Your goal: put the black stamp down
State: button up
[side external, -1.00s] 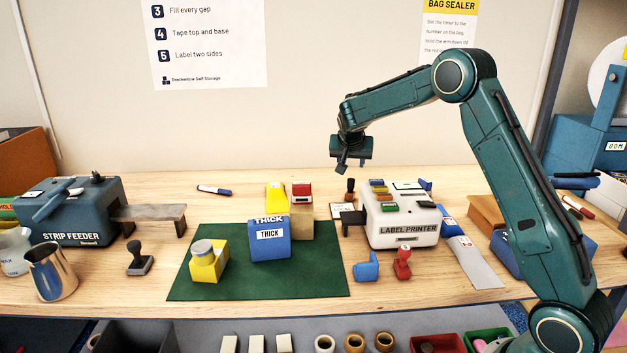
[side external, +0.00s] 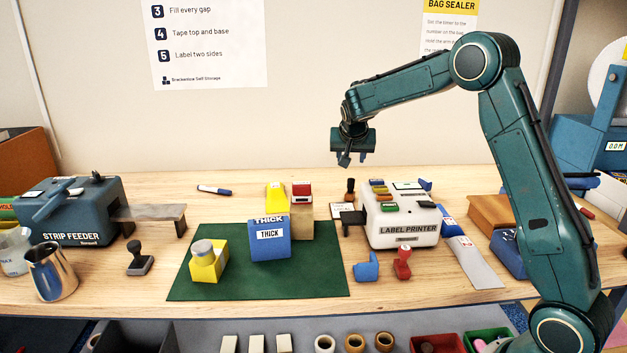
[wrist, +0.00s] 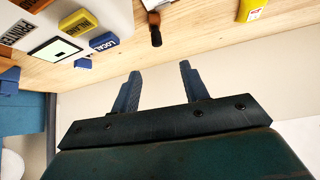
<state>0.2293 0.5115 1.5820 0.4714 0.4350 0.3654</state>
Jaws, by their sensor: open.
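A black stamp with a dark upright handle and block base (side external: 139,258) stands on the table left of the green mat. A second small dark-handled upright thing (side external: 350,189) stands near a white card behind the label printer's left side; it also shows in the wrist view (wrist: 155,32), and I cannot tell whether it is a stamp. My gripper (side external: 354,160) hangs in the air above and behind the label printer, well clear of the table. Its two fingers (wrist: 160,70) are apart with nothing between them.
The label printer (side external: 400,228) stands below my gripper, with a red stamp (side external: 403,263) and a blue object (side external: 367,267) in front. The green mat (side external: 320,279) carries a blue THICK box (side external: 270,247) and a yellow block (side external: 209,266). Bare table lies around the marker (side external: 214,190).

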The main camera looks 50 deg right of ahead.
jog(key=s+a+r+n+t+y, duration=0.1)
jog(key=s+a+r+n+y, duration=0.15)
jog(key=s+a+r, duration=0.4)
jog(key=s+a+r+n+y, duration=0.1)
jog(key=s+a+r+n, duration=0.2)
jog(key=s+a, duration=0.6)
jog(key=s+a+f+n+y, duration=0.1)
jog(key=s+a, duration=0.3)
jog(key=s, duration=0.6)
jog(key=s+a+f+n+y, duration=0.2)
jog(key=s+a+n, duration=0.2)
jog(key=s, duration=0.7)
jog(key=shift+a+f, duration=0.25)
